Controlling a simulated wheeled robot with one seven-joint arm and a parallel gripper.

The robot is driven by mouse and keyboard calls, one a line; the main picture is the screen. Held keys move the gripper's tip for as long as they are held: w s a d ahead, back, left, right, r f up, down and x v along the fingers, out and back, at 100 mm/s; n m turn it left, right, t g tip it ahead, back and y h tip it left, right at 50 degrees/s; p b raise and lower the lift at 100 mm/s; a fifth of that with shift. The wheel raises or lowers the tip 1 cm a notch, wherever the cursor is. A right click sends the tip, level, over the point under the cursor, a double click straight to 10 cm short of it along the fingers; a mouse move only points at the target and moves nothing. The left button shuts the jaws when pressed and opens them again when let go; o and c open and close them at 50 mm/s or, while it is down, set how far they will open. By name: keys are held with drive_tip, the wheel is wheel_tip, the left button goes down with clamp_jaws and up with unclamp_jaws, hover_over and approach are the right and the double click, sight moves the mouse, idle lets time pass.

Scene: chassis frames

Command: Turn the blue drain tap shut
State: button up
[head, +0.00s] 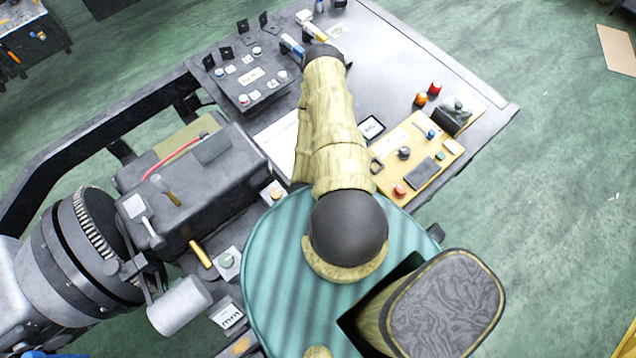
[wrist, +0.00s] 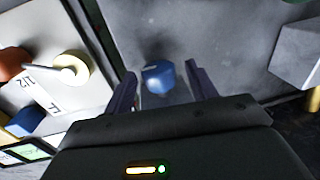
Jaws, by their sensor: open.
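The blue tap (wrist: 158,77) shows in the wrist view as a small blue block on a grey surface. My gripper (wrist: 162,84) is open, with one dark finger on each side of the tap. Gaps show between the tap and both fingers, and its lower part is close to the gripper body. I cannot tell whether the fingertips are level with it in depth. In the head view my gripper (head: 295,29) is at the far end of my arm, over the table's far part; the tap cannot be made out clearly there.
In the wrist view a pale panel (wrist: 50,98) with knobs is at the left, and a grey block (wrist: 301,55) at the right. The head view shows a dark switch panel (head: 252,75) left of my arm and a yellow board (head: 420,165) right of it. The table's upper right is bare.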

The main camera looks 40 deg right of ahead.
drive_tip(key=r, duration=0.2)
drive_tip(key=d+r, duration=0.1)
drive_tip(key=r, duration=0.5)
drive_tip(key=shift+w+d+b, duration=0.1)
drive_tip(key=shift+d+b, duration=0.05)
drive_tip(key=shift+b, duration=0.15)
wheel_tip(320, 180, up, 9)
drive_tip(key=d+p, duration=0.1)
drive_tip(key=p, duration=0.8)
drive_tip(key=s+f+t+p, duration=0.1)
drive_tip(key=s+t+p, duration=0.2)
drive_tip(key=s, duration=0.3)
drive_tip(key=shift+s+d+f+t+p, duration=0.15)
drive_tip(key=shift+s+t+p, duration=0.2)
drive_tip(key=shift+t, duration=0.45)
drive_tip(key=shift+w, duration=0.1)
